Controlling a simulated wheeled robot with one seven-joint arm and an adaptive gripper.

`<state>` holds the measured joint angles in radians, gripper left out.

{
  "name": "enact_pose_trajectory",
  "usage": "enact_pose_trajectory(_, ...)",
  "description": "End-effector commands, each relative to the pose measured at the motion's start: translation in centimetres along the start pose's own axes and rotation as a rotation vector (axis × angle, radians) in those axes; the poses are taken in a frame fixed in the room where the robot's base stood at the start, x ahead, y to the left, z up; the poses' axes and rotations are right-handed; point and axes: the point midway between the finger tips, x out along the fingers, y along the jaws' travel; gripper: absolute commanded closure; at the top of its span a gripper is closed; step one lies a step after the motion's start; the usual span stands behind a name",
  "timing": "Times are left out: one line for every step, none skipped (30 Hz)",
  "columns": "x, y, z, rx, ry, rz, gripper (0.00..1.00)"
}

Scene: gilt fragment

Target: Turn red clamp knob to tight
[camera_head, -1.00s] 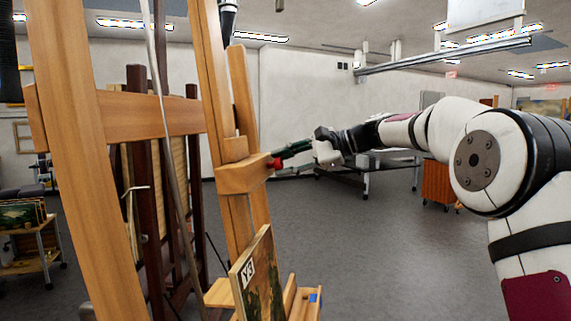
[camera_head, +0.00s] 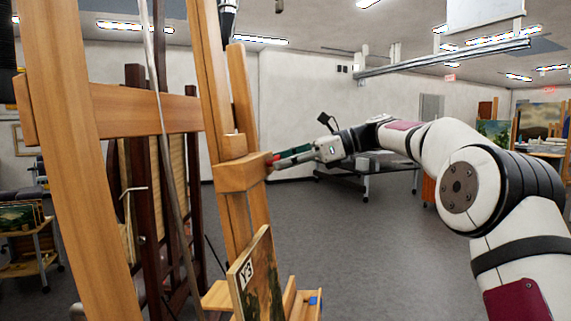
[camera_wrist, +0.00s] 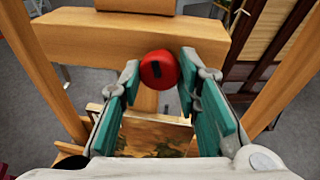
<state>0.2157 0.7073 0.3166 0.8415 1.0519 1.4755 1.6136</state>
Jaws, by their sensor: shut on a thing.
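The red clamp knob (camera_wrist: 159,70) is round with a dark bar mark on its face, standing close to upright in the wrist view. It sits on the front of the wooden clamp block (camera_wrist: 130,40) of the easel. In the head view only a sliver of the knob (camera_head: 269,158) shows beside the block (camera_head: 240,174). My gripper (camera_head: 279,160) reaches in from the right. Its two teal-padded fingers flank the knob in the wrist view and are shut on it. The contact at the fingertips is partly hidden.
A small painting (camera_head: 252,276) marked Y3 rests on the easel's lower ledge, below my gripper. The easel's wooden uprights (camera_head: 70,150) stand close on the left. A dark table (camera_head: 366,181) is behind. Grey floor (camera_head: 390,265) is open at right.

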Motion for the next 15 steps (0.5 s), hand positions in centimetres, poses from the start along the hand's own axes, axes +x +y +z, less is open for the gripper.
enact_pose_trajectory(-0.05,-0.06,0.10,0.029,-0.008,0.003,0.98)
enact_pose_trajectory(-0.06,-0.06,0.09,0.048,-0.010,0.006,0.98)
enact_pose_trajectory(-0.06,-0.06,0.08,0.072,-0.014,0.011,0.98)
enact_pose_trajectory(-0.06,-0.06,0.07,0.089,-0.016,0.013,0.98)
enact_pose_trajectory(-0.06,-0.06,0.07,0.104,-0.018,0.016,0.98)
enact_pose_trajectory(-0.06,-0.06,0.07,0.124,-0.021,0.019,0.98)
enact_pose_trajectory(-0.06,-0.06,0.07,0.136,-0.023,0.021,0.98)
enact_pose_trajectory(-0.06,-0.06,0.08,0.149,-0.025,0.022,0.98)
enact_pose_trajectory(-0.06,-0.05,0.08,0.163,-0.027,0.025,0.98)
enact_pose_trajectory(-0.06,-0.05,0.09,0.172,-0.028,0.026,0.98)
enact_pose_trajectory(-0.06,-0.05,0.09,0.181,-0.029,0.028,0.98)
enact_pose_trajectory(-0.06,-0.04,0.10,0.190,-0.030,0.029,0.98)
enact_pose_trajectory(-0.06,-0.04,0.10,0.196,-0.031,0.030,0.98)
enact_pose_trajectory(-0.06,-0.04,0.11,0.202,-0.032,0.031,0.98)
enact_pose_trajectory(-0.05,-0.03,0.11,0.208,-0.033,0.032,0.98)
